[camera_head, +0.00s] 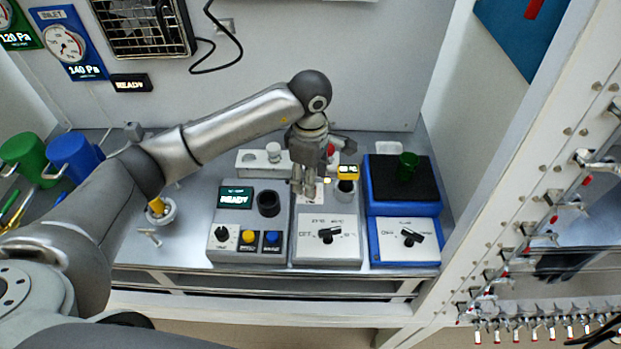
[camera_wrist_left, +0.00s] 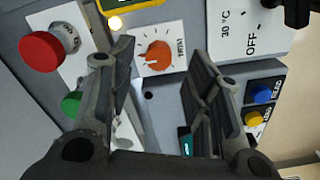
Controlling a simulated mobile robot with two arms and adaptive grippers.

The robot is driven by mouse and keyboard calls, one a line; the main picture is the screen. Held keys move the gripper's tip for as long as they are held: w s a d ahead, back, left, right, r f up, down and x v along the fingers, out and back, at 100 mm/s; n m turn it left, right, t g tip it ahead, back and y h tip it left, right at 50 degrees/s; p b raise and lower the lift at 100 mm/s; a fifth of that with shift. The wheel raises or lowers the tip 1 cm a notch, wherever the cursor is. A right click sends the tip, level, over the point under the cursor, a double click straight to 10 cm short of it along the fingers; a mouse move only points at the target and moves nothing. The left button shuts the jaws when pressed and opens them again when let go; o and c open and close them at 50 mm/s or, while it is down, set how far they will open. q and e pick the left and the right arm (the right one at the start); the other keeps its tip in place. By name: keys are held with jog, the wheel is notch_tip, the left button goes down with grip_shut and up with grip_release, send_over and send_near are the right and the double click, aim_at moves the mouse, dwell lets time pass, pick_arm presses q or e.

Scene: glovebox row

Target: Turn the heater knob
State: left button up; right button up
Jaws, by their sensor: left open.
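The knob on the panel marked with °C values and OFF is a black pointer knob (camera_head: 328,235) on the white sloped front of the middle box (camera_head: 326,254). Its edge also shows in the left wrist view at the top right (camera_wrist_left: 297,12). My left gripper (camera_head: 303,188) points down just behind and slightly left of this knob, apart from it. In the left wrist view its fingers (camera_wrist_left: 165,85) are open and empty. Between and beyond them is an orange knob (camera_wrist_left: 157,57) on a white plate. My right gripper is not in view.
Left of the middle box, a box has a READY display (camera_head: 235,197) and yellow (camera_head: 249,237) and blue (camera_head: 272,238) buttons. Right, a blue device (camera_head: 403,255) has its own black knob and a green vessel (camera_head: 408,166). A red button (camera_wrist_left: 42,52) shows in the wrist view.

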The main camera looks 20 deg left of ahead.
pick_arm(q)
notch_tip(320, 180, down, 3)
jog(key=shift+w+r, duration=0.1)
jog(key=shift+r, duration=0.05)
jog(key=c, duration=0.3)
grip_shut()
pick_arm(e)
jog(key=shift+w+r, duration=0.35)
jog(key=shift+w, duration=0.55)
